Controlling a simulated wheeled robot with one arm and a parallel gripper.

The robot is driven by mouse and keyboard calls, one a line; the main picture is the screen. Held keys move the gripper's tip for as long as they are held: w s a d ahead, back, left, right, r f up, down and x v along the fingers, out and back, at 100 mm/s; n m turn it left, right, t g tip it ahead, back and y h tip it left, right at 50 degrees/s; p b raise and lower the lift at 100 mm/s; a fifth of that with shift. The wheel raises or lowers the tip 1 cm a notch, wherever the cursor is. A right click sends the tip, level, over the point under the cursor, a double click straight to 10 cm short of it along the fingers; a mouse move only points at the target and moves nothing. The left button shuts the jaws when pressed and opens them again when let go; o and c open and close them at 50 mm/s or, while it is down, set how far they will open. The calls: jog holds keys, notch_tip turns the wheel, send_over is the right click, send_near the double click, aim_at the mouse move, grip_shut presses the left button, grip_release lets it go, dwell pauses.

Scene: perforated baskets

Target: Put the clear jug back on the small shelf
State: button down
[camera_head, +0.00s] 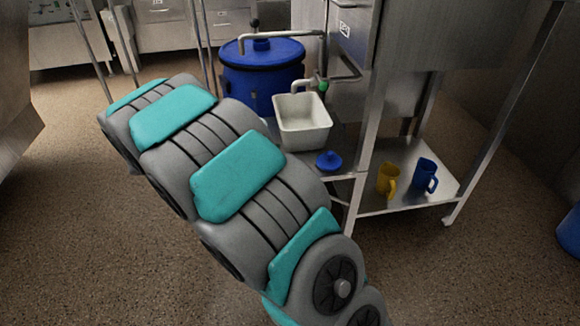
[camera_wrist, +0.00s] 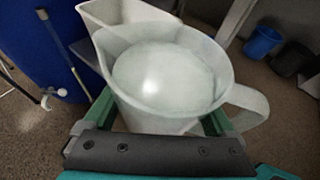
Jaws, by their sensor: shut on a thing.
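The clear jug (camera_wrist: 165,75) fills the middle of the wrist view, with its spout at upper left and its handle at right. I look down into its open top; the inside looks pale and empty. My gripper (camera_wrist: 158,120) is shut on the jug, with a green finger on each side of its body. In the head view my arm hides the gripper and jug. A low steel shelf (camera_head: 405,195) there holds a yellow mug (camera_head: 387,180) and a blue mug (camera_head: 425,175); I cannot tell whether it is the small shelf named.
A white basin (camera_head: 303,120) and a small blue item (camera_head: 328,161) sit on a steel surface left of the mugs. A blue drum (camera_head: 262,75) stands behind. Steel legs frame the low shelf. The wrist view shows a blue bucket (camera_wrist: 262,43) and a dark one (camera_wrist: 292,59).

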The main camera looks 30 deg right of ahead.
jog(key=s+a+f+m+g+p, duration=0.25)
jog(key=s+f+m+g, duration=0.2)
jog(key=s, duration=0.45)
jog(key=shift+h, duration=0.3)
jog(key=w+d, duration=0.2)
jog(key=d, duration=0.2)
jog(key=w+d+f, duration=0.1)
jog(key=w+d, duration=0.2)
jog(key=d, duration=0.1)
jog(key=w+d, duration=0.2)
jog(key=d, duration=0.3)
jog(key=shift+w+f, duration=0.25)
jog(key=shift+w, duration=0.05)
jog(key=shift+w+d+f, duration=0.1)
jog(key=shift+d+f, duration=0.05)
jog(key=shift+f, duration=1.6)
jog(key=shift+f, duration=0.15)
grip_release()
